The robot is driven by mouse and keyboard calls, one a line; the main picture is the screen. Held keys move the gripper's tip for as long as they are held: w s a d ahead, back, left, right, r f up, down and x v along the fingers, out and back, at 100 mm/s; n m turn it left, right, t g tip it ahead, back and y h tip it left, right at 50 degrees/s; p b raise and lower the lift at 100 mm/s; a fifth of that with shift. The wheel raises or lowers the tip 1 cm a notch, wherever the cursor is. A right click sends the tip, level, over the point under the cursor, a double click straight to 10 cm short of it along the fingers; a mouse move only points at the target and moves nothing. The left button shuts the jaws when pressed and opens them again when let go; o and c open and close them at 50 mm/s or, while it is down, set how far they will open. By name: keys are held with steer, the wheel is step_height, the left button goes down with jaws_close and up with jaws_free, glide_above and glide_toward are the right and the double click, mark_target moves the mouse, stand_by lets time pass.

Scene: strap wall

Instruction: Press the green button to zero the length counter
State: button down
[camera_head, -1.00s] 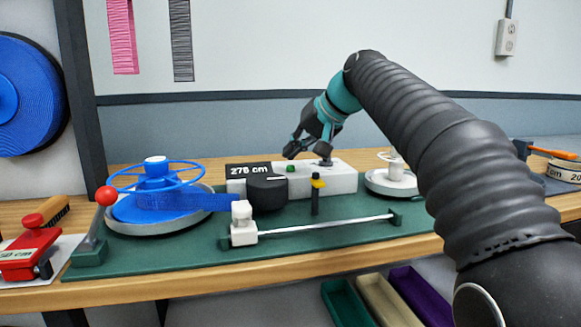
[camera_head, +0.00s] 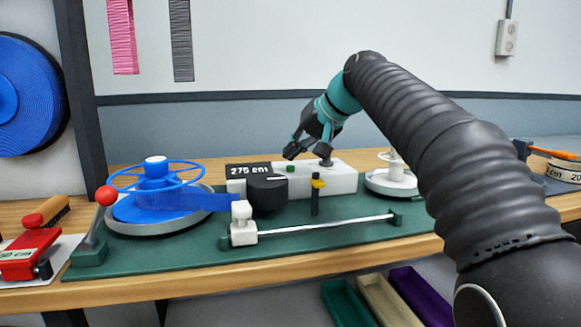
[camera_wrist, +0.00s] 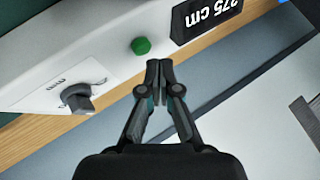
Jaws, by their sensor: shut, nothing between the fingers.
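The green button (camera_head: 290,168) sits on top of the white counter box (camera_head: 343,178), right of the black display (camera_head: 248,170), which reads 275 cm. In the wrist view the green button (camera_wrist: 141,46) lies just beyond and slightly left of my fingertips. My gripper (camera_head: 290,151) is shut and empty, with its tips close above the box near the button. In the wrist view my gripper (camera_wrist: 158,64) shows both fingers together, apart from the button in the picture. Whether the tips touch the box I cannot tell.
A grey knob (camera_wrist: 77,97) stands on the box beside the button. A blue strap reel (camera_head: 155,195) is left, a white reel (camera_head: 392,180) right. A black post with yellow top (camera_head: 317,190) and a metal rail (camera_head: 325,226) are in front.

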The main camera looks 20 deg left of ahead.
mark_target(293, 166)
steer(key=shift+f, duration=0.3)
steer(key=shift+f+b, duration=0.45)
steer(key=shift+f, duration=0.1)
stand_by(1.0)
steer(key=shift+r, duration=0.1)
steer(key=shift+r+p, duration=0.85)
steer(key=shift+p, duration=0.2)
step_height(293, 166, up, 3)
steer(key=p, duration=0.2)
steer(key=shift+p, duration=0.4)
steer(key=shift+r, duration=1)
